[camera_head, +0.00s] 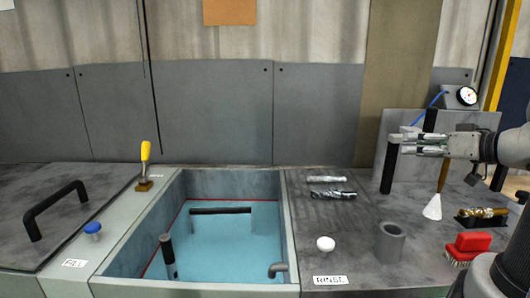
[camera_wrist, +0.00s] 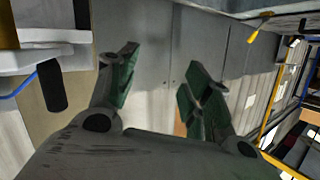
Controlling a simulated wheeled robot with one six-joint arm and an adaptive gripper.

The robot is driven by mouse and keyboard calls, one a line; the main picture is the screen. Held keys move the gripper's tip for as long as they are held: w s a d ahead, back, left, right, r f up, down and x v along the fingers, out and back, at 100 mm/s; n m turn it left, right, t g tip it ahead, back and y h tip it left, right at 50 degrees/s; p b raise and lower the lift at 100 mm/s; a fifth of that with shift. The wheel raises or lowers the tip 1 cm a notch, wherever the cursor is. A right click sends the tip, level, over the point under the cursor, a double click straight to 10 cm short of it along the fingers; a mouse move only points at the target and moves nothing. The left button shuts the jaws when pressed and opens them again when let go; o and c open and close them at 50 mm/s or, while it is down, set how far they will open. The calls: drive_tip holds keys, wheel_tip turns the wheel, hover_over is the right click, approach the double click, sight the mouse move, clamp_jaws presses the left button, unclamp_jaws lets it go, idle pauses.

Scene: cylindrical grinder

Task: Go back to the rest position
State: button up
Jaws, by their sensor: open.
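My gripper (camera_head: 418,145) is at the right of the head view, level above the right-hand worktop, with its fingers pointing left. In the wrist view my gripper (camera_wrist: 160,62) has its two green-padded fingers spread apart, with nothing between them. Behind them are the grey wall panels (camera_wrist: 178,30). In the head view the fingers overlap the top of a black post (camera_head: 389,170); I cannot tell whether they touch it.
A sunken basin (camera_head: 180,277) of blue liquid lies in the middle. A yellow-handled clamp (camera_head: 145,165) stands left.

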drive_tip(key=s+a+f+g, duration=0.6)
drive_tip(key=s+a+g, duration=0.2)
drive_tip(key=s+a, duration=0.4)
drive_tip(key=s+d+r+m+g+h, duration=0.1)
drive_tip(key=s+d+m+h, duration=0.1)
drive_tip(key=s+d+h, duration=0.4)
drive_tip(key=shift+d+r+h, duration=0.2)
drive_tip(key=shift+d+h, duration=0.1)
drive_tip(key=shift+d, duration=0.35)
